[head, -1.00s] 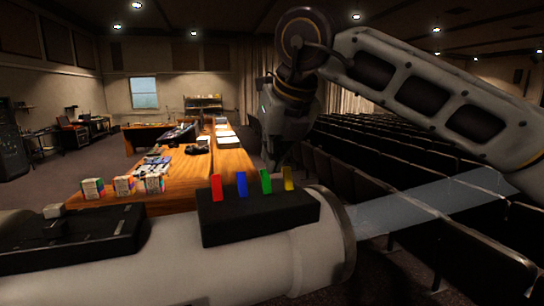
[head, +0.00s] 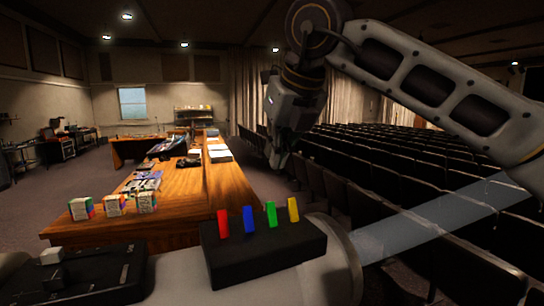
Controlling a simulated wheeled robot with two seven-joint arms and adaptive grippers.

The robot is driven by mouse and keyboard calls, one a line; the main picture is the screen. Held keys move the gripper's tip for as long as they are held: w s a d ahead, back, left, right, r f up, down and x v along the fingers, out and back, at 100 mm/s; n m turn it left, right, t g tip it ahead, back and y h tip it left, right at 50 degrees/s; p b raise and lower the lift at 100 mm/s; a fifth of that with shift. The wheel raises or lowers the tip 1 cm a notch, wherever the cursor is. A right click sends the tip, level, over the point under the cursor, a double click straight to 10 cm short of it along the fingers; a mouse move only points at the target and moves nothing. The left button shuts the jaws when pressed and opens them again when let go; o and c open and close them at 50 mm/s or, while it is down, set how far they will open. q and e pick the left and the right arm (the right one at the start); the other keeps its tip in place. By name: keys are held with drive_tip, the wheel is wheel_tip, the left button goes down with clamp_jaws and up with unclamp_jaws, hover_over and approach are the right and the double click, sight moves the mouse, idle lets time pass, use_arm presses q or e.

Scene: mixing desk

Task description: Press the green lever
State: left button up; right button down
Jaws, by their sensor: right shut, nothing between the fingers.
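The green lever (head: 271,214) stands up from a black box (head: 264,256), third from the left in a row. A red lever (head: 223,223) and a blue lever (head: 248,219) stand to its left, and a yellow lever (head: 293,209) to its right. All lean slightly left and look about equally raised. My right gripper (head: 277,163) points down, shut and empty. In the picture it is above the green lever, with a visible gap between them; the depth between them is hard to tell. My left gripper is not in view.
The box sits on a white rounded surface (head: 325,283). A black switch panel (head: 105,278) is at the lower left. A wooden desk (head: 225,185) with several small patterned boxes (head: 115,204) stands behind. Rows of dark seats (head: 420,165) fill the right.

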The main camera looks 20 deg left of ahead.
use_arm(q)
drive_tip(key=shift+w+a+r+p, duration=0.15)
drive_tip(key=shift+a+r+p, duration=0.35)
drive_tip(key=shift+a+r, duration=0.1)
use_arm(e)
drive_tip(key=shift+w+a+r, duration=0.15)
drive_tip(key=shift+r, duration=0.9)
